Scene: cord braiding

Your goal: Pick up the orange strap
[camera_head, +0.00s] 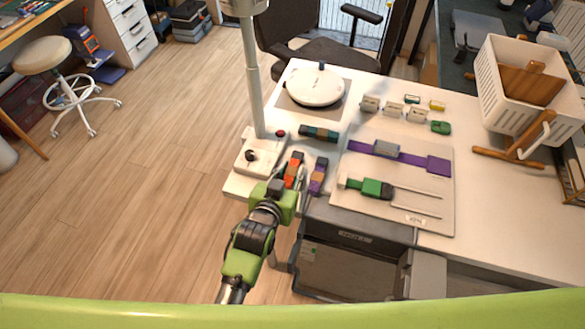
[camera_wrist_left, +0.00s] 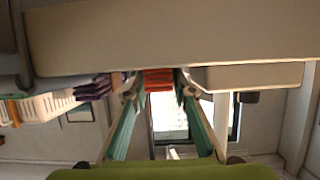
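The orange strap (camera_head: 292,172) is a small folded bundle at the front left edge of the white table, beside the pedestal base. My left gripper (camera_head: 291,174) is at it, coming in from the front. In the left wrist view the orange strap (camera_wrist_left: 159,79) fills the gap between the two fingertips (camera_wrist_left: 160,84), which press in from both sides. The gripper looks shut on it. In the head view the fingers partly hide the strap. Whether it is clear of the surface under it cannot be told. My right gripper is not in view.
A purple strap bundle (camera_head: 318,177) lies close to the right of my left gripper, and a dark teal one (camera_head: 319,133) lies behind. A white pedestal base (camera_head: 256,155) stands to the left. A board (camera_head: 432,211) with purple and green straps lies right. A grey bin (camera_head: 352,266) is in front.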

